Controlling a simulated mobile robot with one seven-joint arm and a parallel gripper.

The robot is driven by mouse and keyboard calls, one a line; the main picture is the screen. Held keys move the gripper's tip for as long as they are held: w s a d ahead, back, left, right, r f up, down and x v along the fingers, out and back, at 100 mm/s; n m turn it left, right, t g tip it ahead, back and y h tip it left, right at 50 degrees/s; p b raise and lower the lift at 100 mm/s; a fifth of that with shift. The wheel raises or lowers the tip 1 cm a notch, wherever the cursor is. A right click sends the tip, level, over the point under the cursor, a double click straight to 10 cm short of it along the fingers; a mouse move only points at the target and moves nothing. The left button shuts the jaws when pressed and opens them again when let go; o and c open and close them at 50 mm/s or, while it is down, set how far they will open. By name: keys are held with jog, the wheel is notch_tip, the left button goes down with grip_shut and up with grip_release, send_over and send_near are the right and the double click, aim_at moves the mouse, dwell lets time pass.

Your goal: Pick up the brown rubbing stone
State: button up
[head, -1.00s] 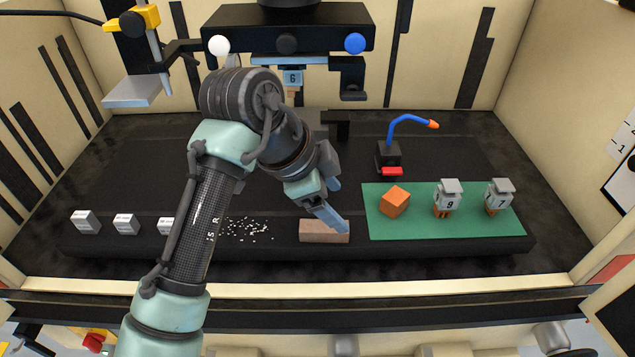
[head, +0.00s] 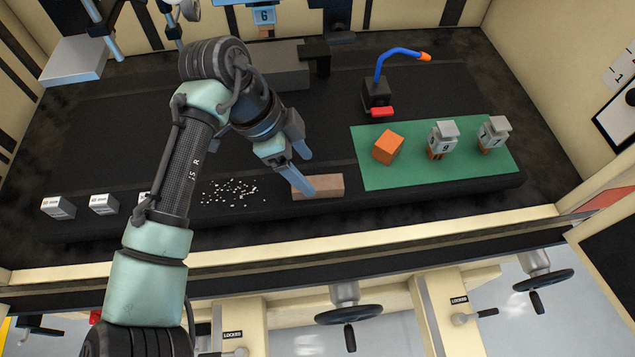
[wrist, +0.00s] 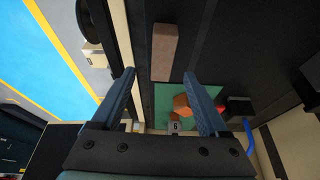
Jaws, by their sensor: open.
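The brown rubbing stone (head: 318,186) is a flat brownish block lying on the black work surface, just left of the green mat, in the head view. In the wrist view the stone (wrist: 165,52) lies beyond the fingertips, between their lines but nearer the top. My gripper (head: 304,170) is open with blue fingers apart. In the head view one fingertip overlaps the stone's left part; I cannot tell whether it touches. In the wrist view my gripper (wrist: 158,75) holds nothing between its fingers.
A green mat (head: 410,175) carries an orange cube (head: 388,147) and two numbered electrode holders (head: 443,139). White pellets (head: 232,192) lie left of the stone. A black stand with a blue arm (head: 378,95) is behind the mat. The front ledge (head: 400,226) is close.

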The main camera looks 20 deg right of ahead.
aim_at(316, 183)
jog(key=shift+x, duration=2.6)
jog(key=shift+w+f, duration=0.1)
jog(key=shift+f, duration=0.2)
grip_shut()
